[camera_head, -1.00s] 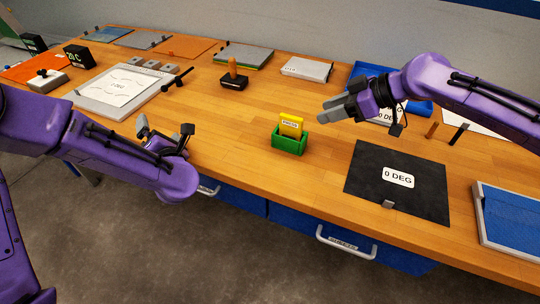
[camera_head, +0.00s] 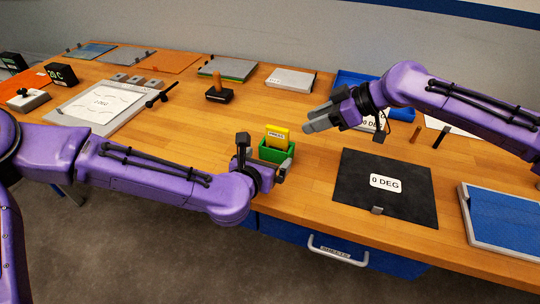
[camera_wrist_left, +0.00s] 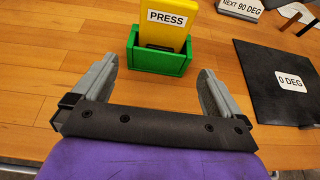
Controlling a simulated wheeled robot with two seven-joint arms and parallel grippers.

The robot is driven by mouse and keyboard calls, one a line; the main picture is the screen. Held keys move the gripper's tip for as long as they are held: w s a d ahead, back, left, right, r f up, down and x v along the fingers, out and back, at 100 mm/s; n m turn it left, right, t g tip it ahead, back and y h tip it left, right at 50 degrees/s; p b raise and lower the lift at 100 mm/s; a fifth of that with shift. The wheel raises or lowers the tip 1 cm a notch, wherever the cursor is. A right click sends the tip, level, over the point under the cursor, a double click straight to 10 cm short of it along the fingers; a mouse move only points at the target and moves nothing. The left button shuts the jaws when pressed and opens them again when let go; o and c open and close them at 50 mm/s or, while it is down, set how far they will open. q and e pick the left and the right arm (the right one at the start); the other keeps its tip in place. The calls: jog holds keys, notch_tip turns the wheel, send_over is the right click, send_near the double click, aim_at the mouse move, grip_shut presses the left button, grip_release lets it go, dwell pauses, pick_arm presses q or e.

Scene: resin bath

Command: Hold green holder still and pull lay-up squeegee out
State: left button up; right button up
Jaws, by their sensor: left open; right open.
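The green holder (camera_head: 269,153) stands on the wooden bench near its front edge, and it also shows in the left wrist view (camera_wrist_left: 146,62). The yellow lay-up squeegee (camera_head: 277,136) stands upright in it, with a PRESS label facing the left wrist camera (camera_wrist_left: 178,36). My left gripper (camera_head: 268,165) is open at the front side of the holder; in the left wrist view its fingers (camera_wrist_left: 156,78) point at the holder, one to each side, with the holder just beyond the tips. My right gripper (camera_head: 306,122) is open, above the bench to the right of the holder, apart from the squeegee.
A black sheet marked 0 DEG (camera_head: 355,203) lies right of the holder. A blue tray (camera_head: 345,83) is behind my right arm. A black-based tool with a wooden handle (camera_head: 216,94) stands farther back.

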aim_at(274, 152)
pick_arm(q)
jog(key=x, duration=0.5)
jog(key=c, duration=0.7)
dwell(0.6)
